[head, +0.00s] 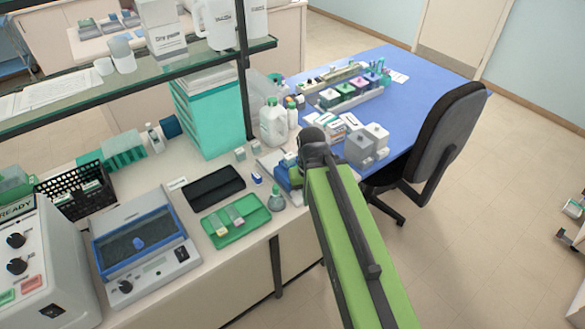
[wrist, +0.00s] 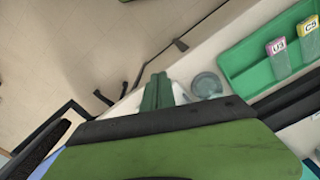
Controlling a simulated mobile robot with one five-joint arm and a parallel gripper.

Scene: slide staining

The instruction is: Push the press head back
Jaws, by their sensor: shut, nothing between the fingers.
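A small blue and teal device (head: 288,176), which may be the press, stands at the bench's right end beside my arm. My arm hides part of it, and I cannot make out its press head clearly. In the wrist view my gripper (wrist: 157,92) shows as green fingers shut together and empty. They point over a white surface at the bench edge. I cannot tell whether they touch anything.
A small round bottle (head: 276,199) stands close by; it also shows in the wrist view (wrist: 207,84). Left of it lies a green tray (head: 216,237) with two labelled slide holders. A dark tray (head: 214,187) lies behind. A blue table (head: 415,85) and chair (head: 445,135) are right.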

